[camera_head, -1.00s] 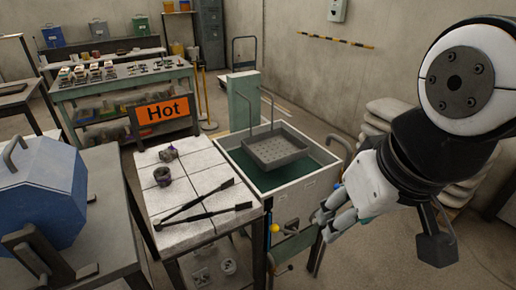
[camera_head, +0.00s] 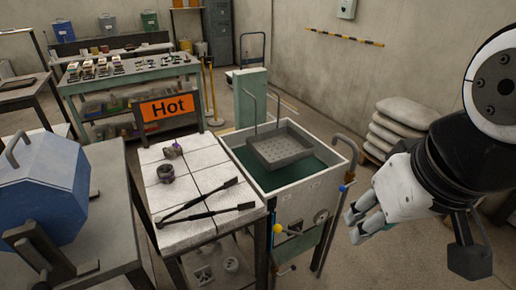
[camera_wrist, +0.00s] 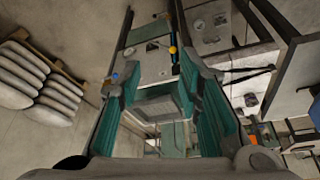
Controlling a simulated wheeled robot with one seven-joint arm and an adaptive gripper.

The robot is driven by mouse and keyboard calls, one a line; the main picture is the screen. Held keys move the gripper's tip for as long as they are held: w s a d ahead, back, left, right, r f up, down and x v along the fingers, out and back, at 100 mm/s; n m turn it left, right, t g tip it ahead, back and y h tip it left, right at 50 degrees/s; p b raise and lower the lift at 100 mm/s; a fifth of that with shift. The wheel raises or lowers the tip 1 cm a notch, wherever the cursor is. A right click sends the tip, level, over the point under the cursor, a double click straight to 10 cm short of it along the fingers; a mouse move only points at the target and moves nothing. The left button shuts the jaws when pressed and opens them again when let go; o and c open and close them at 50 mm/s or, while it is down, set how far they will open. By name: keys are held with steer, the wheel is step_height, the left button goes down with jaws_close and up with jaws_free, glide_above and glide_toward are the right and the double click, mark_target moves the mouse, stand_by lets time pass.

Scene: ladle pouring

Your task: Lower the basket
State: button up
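The basket (camera_head: 280,147) is a grey perforated tray with thin upright rods. It sits level at the top of the tank (camera_head: 310,182), above dark green liquid (camera_head: 262,180). The tank's front has a yellow-knobbed lever (camera_head: 277,228), a round fitting (camera_head: 320,216) and a blue knob (camera_head: 344,188) at the right corner. The yellow knob (camera_wrist: 172,50) and blue knob (camera_wrist: 115,76) also show in the wrist view. My gripper (camera_head: 353,227) is right of the tank's front, touching nothing visible. In the wrist view its teal-padded fingers (camera_wrist: 160,88) are apart and empty.
A white-tiled table (camera_head: 190,225) with long tongs (camera_head: 210,202) and two small dark cups stands left of the tank. A curved handle (camera_head: 345,145) rises at the tank's right side. Stacked sacks (camera_head: 397,128) stand behind my arm. Floor right of the tank is clear.

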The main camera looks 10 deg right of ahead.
steer(key=shift+w+f, duration=0.15)
steer(key=shift+f, duration=0.1)
steer(key=c, duration=0.4)
steer(key=w+a+f+n+g+b, duration=0.1)
steer(key=w+f+n, duration=0.1)
steer(key=f, duration=0.1)
steer(key=w+f+n+g+h+b, duration=0.1)
steer(key=w+f+n, duration=0.1)
steer(key=f, duration=0.1)
steer(key=w+a+f+n+g+b, duration=0.1)
steer(key=w+f, duration=0.2)
steer(key=shift+a+f+n+g+h+b, duration=0.15)
steer(key=shift+a+n+g+h+b, duration=0.15)
steer(key=shift+n+g+h+b, duration=0.1)
jaws_close()
steer(key=w+a+f+n+t+h+b, duration=0.3)
steer(key=a+f+n, duration=0.2)
steer(key=f+n, duration=0.3)
steer(key=w+a+f+n+t+h+b, duration=0.3)
steer(key=f+n, duration=0.5)
steer(key=f, duration=0.8)
steer(key=w+a+f+n+t+h+b, duration=0.4)
steer(key=a+f+n, duration=0.3)
steer(key=f, duration=0.5)
steer(key=shift+w+a+f+n+b, duration=0.2)
steer(key=shift+w+n+b, duration=0.2)
steer(key=shift+w+b, duration=0.25)
